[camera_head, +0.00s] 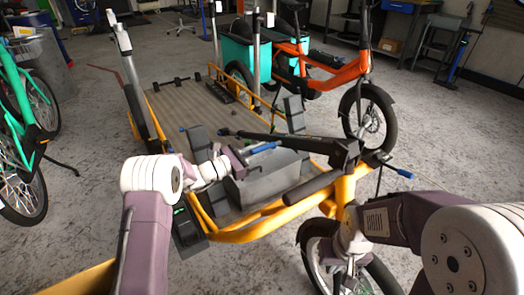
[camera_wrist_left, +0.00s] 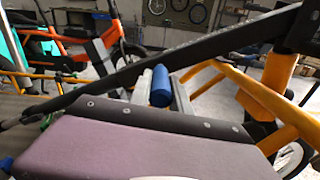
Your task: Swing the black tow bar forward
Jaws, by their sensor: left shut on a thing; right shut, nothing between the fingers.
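The black tow bar (camera_head: 305,142) lies across the orange-yellow cargo bike, from a thin end over the cargo bed to a thicker end near the bike's yellow frame. In the left wrist view the bar (camera_wrist_left: 150,75) crosses diagonally, close in front of my gripper. My left gripper (camera_head: 252,150) is at the bar's near side, shut on a blue grip (camera_wrist_left: 161,86). The grip shows between the fingers, beside the bar; the bar partly hides where it attaches. My right gripper (camera_head: 343,262) is low by the bike's wheel, small and partly hidden behind its own wrist.
The cargo bed (camera_head: 190,105) has a yellow frame and upright posts. A grey box (camera_head: 265,180) sits below the bar. Another blue grip (camera_head: 405,172) sticks out at right. An orange bike (camera_head: 340,72) stands behind, a green bike (camera_head: 25,130) at left.

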